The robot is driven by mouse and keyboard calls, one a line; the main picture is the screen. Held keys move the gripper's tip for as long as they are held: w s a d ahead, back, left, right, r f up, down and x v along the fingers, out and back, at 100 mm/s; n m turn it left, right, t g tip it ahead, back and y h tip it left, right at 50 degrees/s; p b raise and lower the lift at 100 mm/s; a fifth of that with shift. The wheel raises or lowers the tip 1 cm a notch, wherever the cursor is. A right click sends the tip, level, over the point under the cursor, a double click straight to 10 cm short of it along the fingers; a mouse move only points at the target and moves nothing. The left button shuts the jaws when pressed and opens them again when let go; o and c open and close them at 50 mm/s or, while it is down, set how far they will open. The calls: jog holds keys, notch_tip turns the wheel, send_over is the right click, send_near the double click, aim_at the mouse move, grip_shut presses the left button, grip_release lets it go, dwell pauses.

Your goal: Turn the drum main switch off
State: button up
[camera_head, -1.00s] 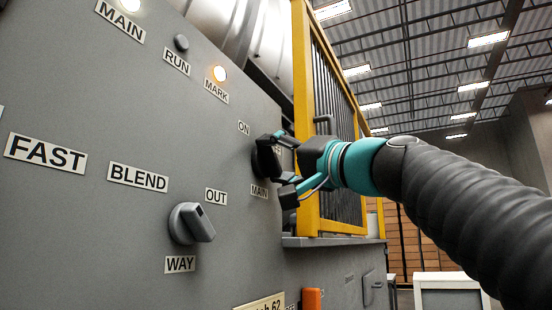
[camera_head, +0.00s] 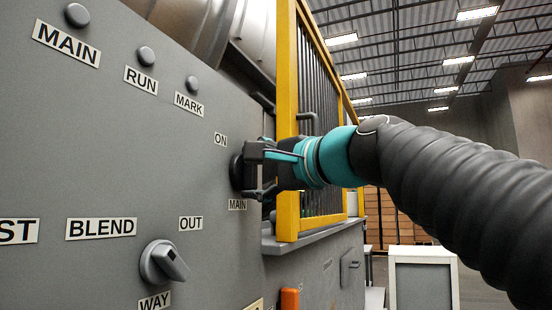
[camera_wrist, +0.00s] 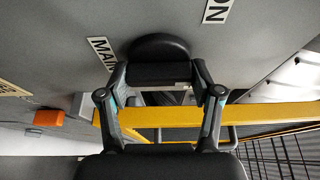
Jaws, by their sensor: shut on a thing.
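The drum main switch (camera_head: 237,172) is a round black knob on the grey panel, between the ON label (camera_head: 221,139) and the MAIN label (camera_head: 237,204). My gripper (camera_head: 254,172) is at the switch and shut on its handle. In the wrist view, the black round base of the switch (camera_wrist: 158,46) shows just beyond my fingers (camera_wrist: 158,76). The MAIN lamp (camera_head: 77,14), RUN lamp (camera_head: 146,55) and MARK lamp (camera_head: 192,83) are all dark.
A yellow guard frame (camera_head: 288,120) with dark bars stands close behind my gripper. An orange part (camera_head: 290,299) is low on the machine.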

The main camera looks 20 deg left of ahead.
jog(key=m+g+h, duration=0.1)
jog(key=m, duration=0.3)
jog(key=shift+w, duration=0.1)
jog(key=shift+m+g+h, duration=0.6)
jog(key=shift+m+g, duration=0.3)
jog(key=shift+m, duration=0.8)
jog(key=o, duration=1.1)
jog(key=shift+o, duration=0.2)
jog(key=v, duration=1.2)
